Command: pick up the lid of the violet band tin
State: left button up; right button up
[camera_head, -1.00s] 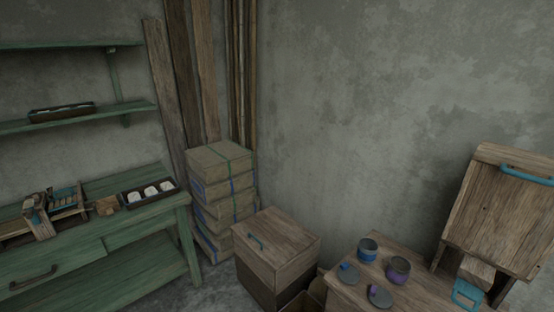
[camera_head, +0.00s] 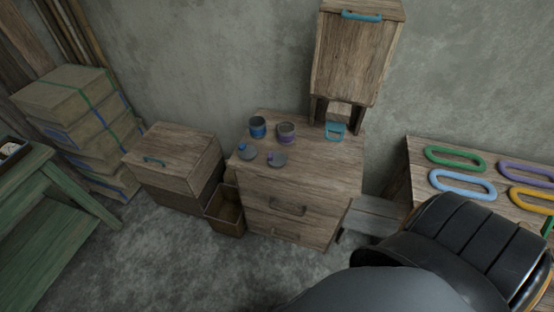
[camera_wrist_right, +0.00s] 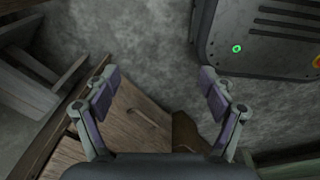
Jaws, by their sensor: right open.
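The violet band tin (camera_head: 286,133) stands open and upright on a wooden cabinet top (camera_head: 325,172). Its likely lid, a grey disc with a violet knob (camera_head: 278,159), lies flat in front of it near the front edge. The blue band tin (camera_head: 257,127) stands to the left, with a blue-knobbed lid (camera_head: 248,152) in front of it. My right gripper (camera_wrist_right: 162,80) is open and empty in the right wrist view, apart from the tins and lids, which do not show there. My left gripper is not in view.
A wooden bin (camera_head: 357,62) with a teal scoop (camera_head: 335,130) stands at the cabinet's back. A lidded chest (camera_head: 172,157) and open box (camera_head: 225,210) stand left. A table at right holds several coloured loops (camera_head: 455,158). Grey floor (camera_head: 150,260) lies clear in front.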

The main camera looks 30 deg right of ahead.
aim_at(275, 158)
jog(key=i+j+z, duration=0.1)
jog(key=z, duration=0.3)
jog(key=i+j+z, duration=0.1)
jog(key=j+z, duration=0.35)
jog(key=z, duration=0.3)
jog(key=i+j+z, duration=0.1)
jog(key=j+z, duration=0.25)
jog(key=l, duration=0.1)
